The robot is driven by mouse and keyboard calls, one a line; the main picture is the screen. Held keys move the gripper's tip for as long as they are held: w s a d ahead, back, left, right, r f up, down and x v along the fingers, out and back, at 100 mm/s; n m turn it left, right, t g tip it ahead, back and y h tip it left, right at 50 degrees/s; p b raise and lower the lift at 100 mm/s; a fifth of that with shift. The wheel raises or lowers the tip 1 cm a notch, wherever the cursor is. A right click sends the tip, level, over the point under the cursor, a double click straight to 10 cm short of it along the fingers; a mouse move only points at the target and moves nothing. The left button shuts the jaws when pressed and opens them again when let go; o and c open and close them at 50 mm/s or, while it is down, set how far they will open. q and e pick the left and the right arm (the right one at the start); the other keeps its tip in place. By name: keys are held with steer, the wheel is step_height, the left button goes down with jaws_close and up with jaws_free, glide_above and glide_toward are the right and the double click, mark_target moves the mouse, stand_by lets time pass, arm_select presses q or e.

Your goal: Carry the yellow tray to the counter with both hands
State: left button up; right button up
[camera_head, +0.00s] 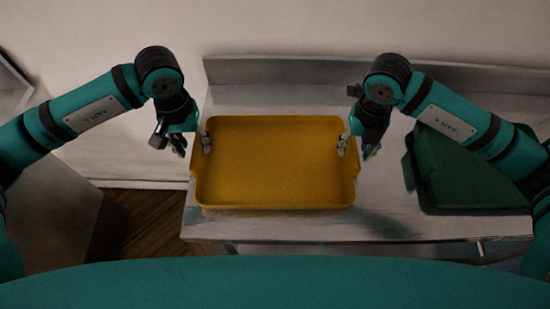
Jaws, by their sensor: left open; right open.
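The yellow tray (275,165) is empty and shows over the grey counter (300,228), near its left end. I cannot tell whether it rests on the surface or sits just above it. My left gripper (193,146) is at the tray's left rim, open, with one finger inside the rim and one outside. My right gripper (354,149) is at the right rim, open, with a finger on each side of the rim. Whether the fingers touch the rim is hard to see.
A dark green tray (470,172) lies on the counter to the right, partly behind my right arm. A raised back edge (290,72) runs along the counter by the pale wall. Wooden floor (150,222) shows at the lower left, beside a grey box-like unit (60,215).

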arm_select(q)
steer(key=shift+f, duration=1.1)
arm_select(e)
steer(key=shift+f, duration=1.1)
arm_select(q)
steer(key=shift+c, duration=0.5)
arm_select(e)
steer(key=shift+c, duration=0.4)
arm_select(q)
jaws_close()
arm_select(e)
jaws_close()
